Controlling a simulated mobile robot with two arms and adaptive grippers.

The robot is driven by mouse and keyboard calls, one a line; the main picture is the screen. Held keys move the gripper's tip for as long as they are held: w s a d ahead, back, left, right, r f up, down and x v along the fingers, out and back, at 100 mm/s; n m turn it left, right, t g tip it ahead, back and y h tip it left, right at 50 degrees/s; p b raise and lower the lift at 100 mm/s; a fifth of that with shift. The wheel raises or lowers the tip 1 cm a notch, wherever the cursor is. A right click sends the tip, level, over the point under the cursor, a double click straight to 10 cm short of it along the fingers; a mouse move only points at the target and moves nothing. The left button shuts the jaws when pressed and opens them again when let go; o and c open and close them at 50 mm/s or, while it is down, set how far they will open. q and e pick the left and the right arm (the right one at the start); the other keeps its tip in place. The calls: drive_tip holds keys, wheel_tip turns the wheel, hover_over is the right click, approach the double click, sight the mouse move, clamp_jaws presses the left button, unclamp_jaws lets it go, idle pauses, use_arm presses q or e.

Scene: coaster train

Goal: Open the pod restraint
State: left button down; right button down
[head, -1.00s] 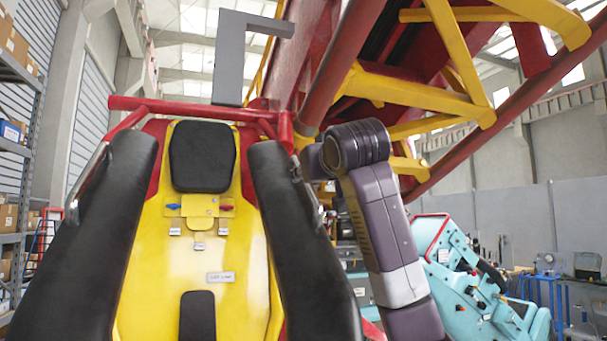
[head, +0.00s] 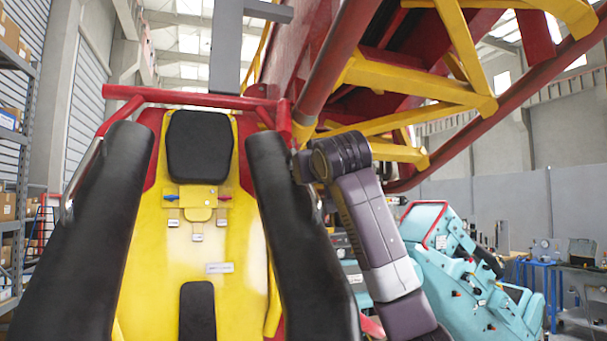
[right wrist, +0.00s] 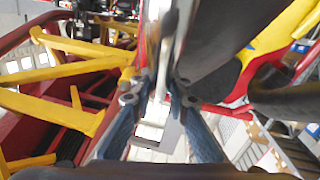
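The pod is a yellow seat (head: 215,252) with a black headrest (head: 199,146). Two thick black padded restraint arms, left (head: 98,225) and right (head: 290,235), lie along its sides. A silver bar (head: 82,180) shows outside the left one. My right arm reaches up on the right, its hand mostly hidden behind the right restraint arm. In the right wrist view, the fingers of my right gripper (right wrist: 160,88) stand on both sides of a shiny metal bar (right wrist: 167,40). Contact and the tip gap are unclear. My left gripper is not in view.
A red bar (head: 200,98) crosses above the seat, with a grey bracket (head: 225,60) behind it. Red and yellow beams (head: 425,85) fill the upper right. A turquoise machine (head: 465,270) stands at the lower right, and shelves with boxes at the far left.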

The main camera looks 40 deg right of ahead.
idle(0.3)
drive_tip(key=shift+g, duration=0.5)
wheel_tip(320, 180, up, 4)
drive_tip(key=shift+r, duration=0.1)
drive_tip(key=shift+w+r, duration=0.1)
drive_tip(key=shift+r, duration=0.65)
drive_tip(key=shift+d, duration=0.1)
drive_tip(key=c, duration=1.9)
unclamp_jaws()
drive_tip(key=shift+o, duration=0.3)
drive_tip(key=v, duration=1.2)
drive_tip(key=shift+r, duration=0.2)
